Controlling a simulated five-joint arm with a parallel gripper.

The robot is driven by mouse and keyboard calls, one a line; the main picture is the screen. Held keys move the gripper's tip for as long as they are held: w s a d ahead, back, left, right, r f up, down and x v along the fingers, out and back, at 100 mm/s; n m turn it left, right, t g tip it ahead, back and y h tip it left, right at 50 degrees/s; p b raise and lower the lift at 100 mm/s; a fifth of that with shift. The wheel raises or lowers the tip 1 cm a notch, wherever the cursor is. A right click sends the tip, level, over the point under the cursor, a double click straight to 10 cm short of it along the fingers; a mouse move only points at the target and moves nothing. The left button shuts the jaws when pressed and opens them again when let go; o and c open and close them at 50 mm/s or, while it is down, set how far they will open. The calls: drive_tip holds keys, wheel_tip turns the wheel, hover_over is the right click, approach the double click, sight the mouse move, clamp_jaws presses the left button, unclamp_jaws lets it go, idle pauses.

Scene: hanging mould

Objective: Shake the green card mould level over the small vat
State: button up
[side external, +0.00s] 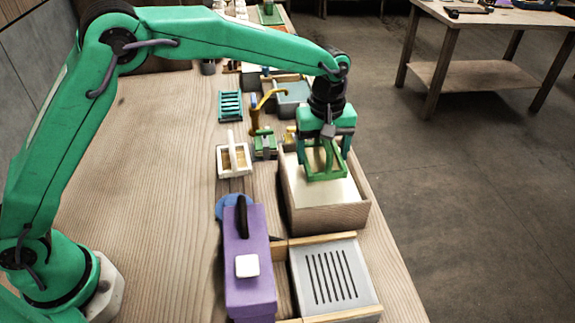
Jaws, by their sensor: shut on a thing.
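My gripper (327,143) points down over a wooden-walled vat (331,217) with pale cream contents. It is shut on the green card mould (326,173), a small green frame with an upright handle part. The mould hangs above or at the pale surface, near the middle of the vat. It looks roughly level, but I cannot tell whether its underside touches the pulp. A second box (292,96) with grey-green contents stands farther back; from this angle I cannot tell which one is the small vat.
A grey slotted tray (335,276) in a wooden frame lies in front of the vat. A purple block-shaped object (248,262) stands left of it. The left tabletop is clear.

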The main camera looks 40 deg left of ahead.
drive_tip(key=shift+r, duration=0.2)
drive_tip(key=shift+r, duration=1.85)
drive_tip(key=shift+s+d, duration=0.1)
